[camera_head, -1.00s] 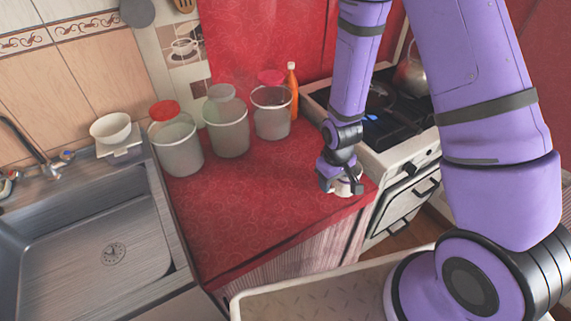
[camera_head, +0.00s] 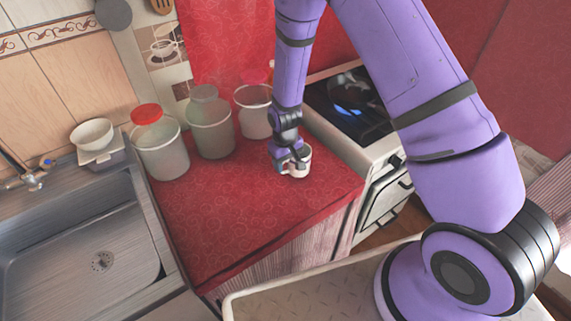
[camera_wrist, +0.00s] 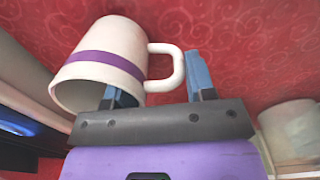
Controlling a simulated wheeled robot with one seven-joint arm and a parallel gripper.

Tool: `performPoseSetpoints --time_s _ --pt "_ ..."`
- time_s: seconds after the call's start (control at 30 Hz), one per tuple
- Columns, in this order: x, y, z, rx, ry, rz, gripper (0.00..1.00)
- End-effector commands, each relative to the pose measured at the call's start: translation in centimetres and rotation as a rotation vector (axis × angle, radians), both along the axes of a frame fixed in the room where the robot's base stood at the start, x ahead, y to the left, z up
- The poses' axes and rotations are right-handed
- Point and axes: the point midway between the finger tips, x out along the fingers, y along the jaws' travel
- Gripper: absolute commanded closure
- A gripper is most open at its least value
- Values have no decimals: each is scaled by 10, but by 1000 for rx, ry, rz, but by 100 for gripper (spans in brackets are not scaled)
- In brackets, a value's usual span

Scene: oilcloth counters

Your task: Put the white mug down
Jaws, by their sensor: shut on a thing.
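The white mug (camera_head: 301,166) is at the right part of the red oilcloth counter (camera_head: 235,215); whether it touches the cloth is unclear. In the wrist view the mug (camera_wrist: 112,45) has a purple band, its open mouth faces the camera, and its handle points right. My gripper (camera_head: 290,160) comes down from above at the mug. In the wrist view my gripper (camera_wrist: 157,85) has one finger at the mug's mouth and the other just right of the handle, shut on the mug's handle side. Part of the mug is hidden by the fingers.
Lidded jars (camera_head: 160,148) stand left of and behind the mug. A stove (camera_head: 350,105) adjoins the counter on the right, and a steel sink (camera_head: 85,250) is on the left. A white bowl (camera_head: 92,134) stands behind the sink. The counter's middle and front are clear.

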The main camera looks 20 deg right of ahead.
Motion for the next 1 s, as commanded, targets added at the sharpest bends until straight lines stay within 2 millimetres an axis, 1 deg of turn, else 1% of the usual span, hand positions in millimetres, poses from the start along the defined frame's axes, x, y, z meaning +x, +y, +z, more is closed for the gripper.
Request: performPoseSetpoints --time_s 0.03,0.1,0.47,0.5,0.57,0.6,0.87,1.0 --pt "0 0 -6 0 1 0 94" --pt "0 0 -10 0 -1 0 94" --pt "0 0 -13 0 -1 0 94" --pt "0 0 -13 0 -1 0 41" --pt "0 0 -13 0 -1 0 27" --pt "0 0 -13 0 -1 0 24" --pt "0 0 -12 1 -2 0 24" --pt "0 0 -4 1 -3 0 24"
